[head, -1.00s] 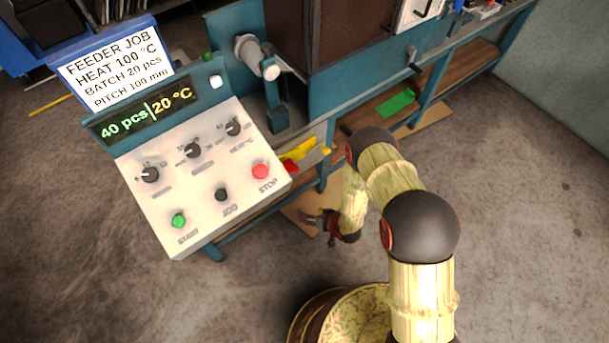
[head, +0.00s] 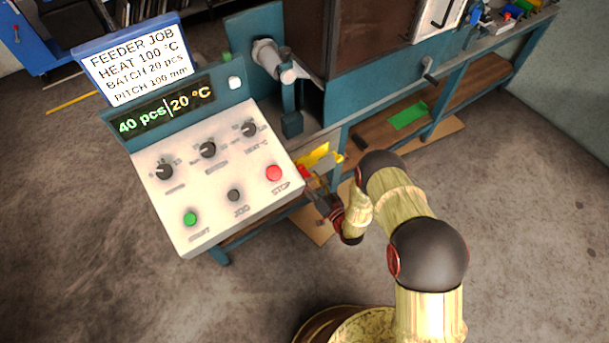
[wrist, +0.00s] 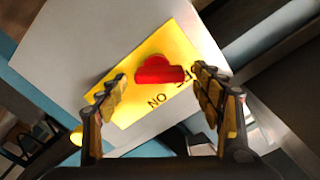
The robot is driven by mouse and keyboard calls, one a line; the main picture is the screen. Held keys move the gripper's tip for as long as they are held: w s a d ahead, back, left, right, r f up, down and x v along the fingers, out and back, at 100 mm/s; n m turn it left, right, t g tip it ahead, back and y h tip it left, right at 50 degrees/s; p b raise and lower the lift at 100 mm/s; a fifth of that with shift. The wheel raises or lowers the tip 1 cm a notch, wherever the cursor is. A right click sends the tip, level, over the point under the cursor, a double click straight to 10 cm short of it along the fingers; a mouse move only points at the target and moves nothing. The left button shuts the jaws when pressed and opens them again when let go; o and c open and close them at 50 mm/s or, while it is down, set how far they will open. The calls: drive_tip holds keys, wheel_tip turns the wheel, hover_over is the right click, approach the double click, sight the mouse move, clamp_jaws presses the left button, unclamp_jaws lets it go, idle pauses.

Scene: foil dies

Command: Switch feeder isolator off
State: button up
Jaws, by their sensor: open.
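The feeder isolator is a red rotary handle (wrist: 160,72) on a yellow plate (wrist: 178,46). The plate carries the word ON and a second word partly hidden by a finger. In the wrist view my gripper (wrist: 160,88) is open, with one finger on each side of the red handle. I cannot tell whether the fingers touch it. In the head view the yellow plate (head: 322,156) shows beside the control panel's right side, and my gripper (head: 318,188) is just in front of it. The handle is mostly hidden there.
The sloped control panel (head: 212,178) has three knobs, a green START button (head: 190,219), a black JOG button (head: 234,195) and a red STOP button (head: 274,173). Its display (head: 165,108) reads 40 pcs and 20 °C. A job sign (head: 132,65) stands above. The floor in front is clear.

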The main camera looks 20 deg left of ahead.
drive_tip(key=shift+x, duration=1.05)
drive_tip(key=shift+c, duration=1.1)
drive_tip(key=c, duration=1)
